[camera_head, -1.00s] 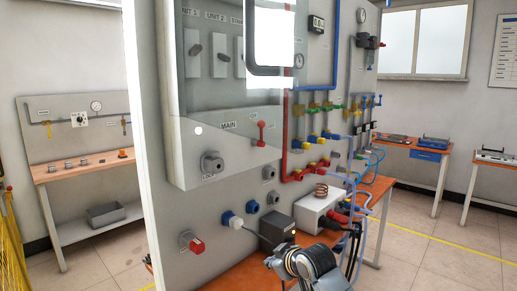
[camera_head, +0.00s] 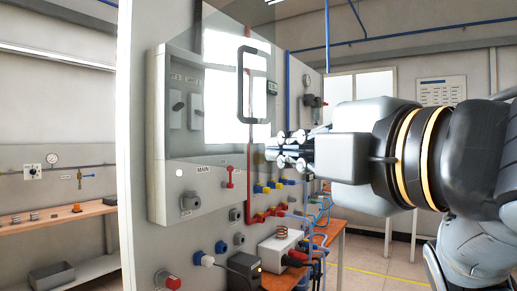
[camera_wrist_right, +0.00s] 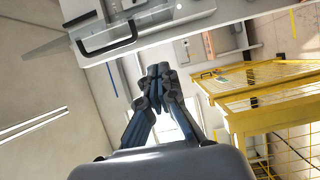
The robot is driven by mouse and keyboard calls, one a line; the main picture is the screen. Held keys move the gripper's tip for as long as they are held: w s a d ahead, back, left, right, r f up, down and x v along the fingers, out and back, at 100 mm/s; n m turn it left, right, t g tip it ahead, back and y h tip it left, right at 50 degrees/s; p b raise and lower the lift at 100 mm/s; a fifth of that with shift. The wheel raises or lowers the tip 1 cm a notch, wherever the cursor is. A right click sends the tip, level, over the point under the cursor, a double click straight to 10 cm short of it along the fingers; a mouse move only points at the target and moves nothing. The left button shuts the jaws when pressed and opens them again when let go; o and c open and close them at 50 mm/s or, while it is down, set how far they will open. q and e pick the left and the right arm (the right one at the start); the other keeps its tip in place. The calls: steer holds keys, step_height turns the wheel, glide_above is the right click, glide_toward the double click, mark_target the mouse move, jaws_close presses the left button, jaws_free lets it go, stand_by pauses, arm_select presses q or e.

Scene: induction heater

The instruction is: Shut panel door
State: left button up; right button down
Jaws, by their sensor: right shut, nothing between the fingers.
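The panel door (camera_head: 222,45) is a clear pane with a black C-shaped handle (camera_head: 241,86). It stands open, in front of the grey panel box (camera_head: 158,150) with its switches. My right gripper (camera_head: 272,152) is shut and empty, pointing left from the right side, just right of and below the handle in the picture. I cannot tell whether it touches the pane. In the right wrist view the shut fingertips (camera_wrist_right: 158,70) show with the handle (camera_wrist_right: 108,42) to their upper left, apart from them. My left gripper is not in view.
Another bench (camera_head: 58,218) stands at the left. A yellow mesh frame (camera_wrist_right: 262,90) shows in the right wrist view.

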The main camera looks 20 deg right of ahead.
mark_target(259, 147)
steer(key=w+p, duration=0.1)
steer(key=w, duration=0.3)
steer(key=w+p, duration=0.1)
steer(key=w, duration=0.2)
steer(key=w+p, duration=0.1)
steer(key=w, duration=0.3)
steer(key=shift+w+d, duration=0.3)
steer(key=shift+d, duration=0.1)
steer(key=shift+w+d, duration=0.1)
steer(key=shift+d, duration=0.4)
